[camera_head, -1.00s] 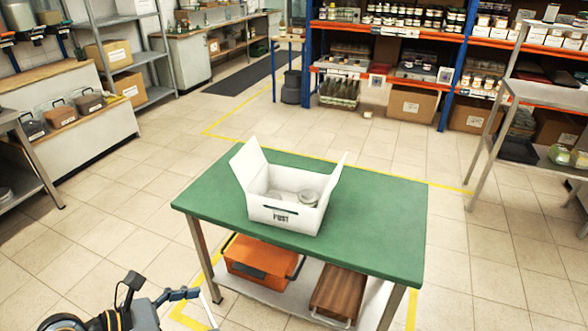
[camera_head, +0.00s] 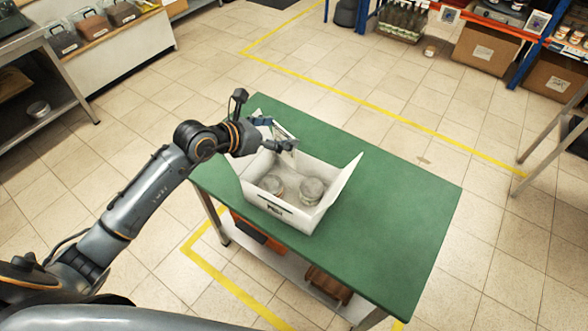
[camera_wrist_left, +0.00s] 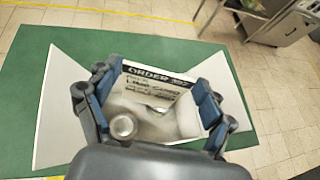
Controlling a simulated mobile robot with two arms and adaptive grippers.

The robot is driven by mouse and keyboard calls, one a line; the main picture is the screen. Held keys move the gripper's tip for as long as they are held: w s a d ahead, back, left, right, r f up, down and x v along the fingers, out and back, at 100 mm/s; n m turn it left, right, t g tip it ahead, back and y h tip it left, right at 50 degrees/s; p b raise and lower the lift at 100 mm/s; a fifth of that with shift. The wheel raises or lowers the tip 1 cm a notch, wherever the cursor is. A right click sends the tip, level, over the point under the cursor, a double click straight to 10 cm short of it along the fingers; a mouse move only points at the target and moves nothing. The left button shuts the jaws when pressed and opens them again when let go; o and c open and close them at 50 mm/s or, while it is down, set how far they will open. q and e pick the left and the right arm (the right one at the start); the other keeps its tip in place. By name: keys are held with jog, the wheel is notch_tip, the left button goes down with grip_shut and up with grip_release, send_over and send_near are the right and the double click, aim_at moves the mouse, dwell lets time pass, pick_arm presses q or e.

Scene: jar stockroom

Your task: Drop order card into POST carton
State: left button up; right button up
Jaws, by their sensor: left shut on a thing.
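My left gripper (camera_head: 273,138) is above the back left part of the white POST carton (camera_head: 262,204) and is shut on the white order card (camera_head: 288,135). In the left wrist view the card (camera_wrist_left: 160,80), with dark "ORDER" print, is between the blue-padded fingers of the left gripper (camera_wrist_left: 153,95). The carton stands open on the green table (camera_head: 400,190), flaps spread. Two jars (camera_head: 311,190) with pale lids are inside it. The gripper and card hide part of the carton's back and left side. My right gripper is not in view.
The table is bare to the right of the carton. Cardboard boxes (camera_head: 487,53) and racking stand at the back right.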

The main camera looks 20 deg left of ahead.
pick_arm(q)
jog(key=shift+w+f+b, duration=0.1)
jog(key=shift+f+b, duration=0.35)
jog(key=shift+f, duration=0.25)
notch_tip(320, 180, down, 5)
jog(key=b, duration=0.3)
jog(key=shift+a+r+b, duration=0.1)
jog(key=shift+r+b, duration=0.1)
jog(key=shift+b, duration=0.1)
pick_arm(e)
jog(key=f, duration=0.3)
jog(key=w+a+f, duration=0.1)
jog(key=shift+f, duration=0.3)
pick_arm(q)
jog(key=o, duration=0.7)
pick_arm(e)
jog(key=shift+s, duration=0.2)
pick_arm(q)
jog(key=shift+v, duration=6.1)
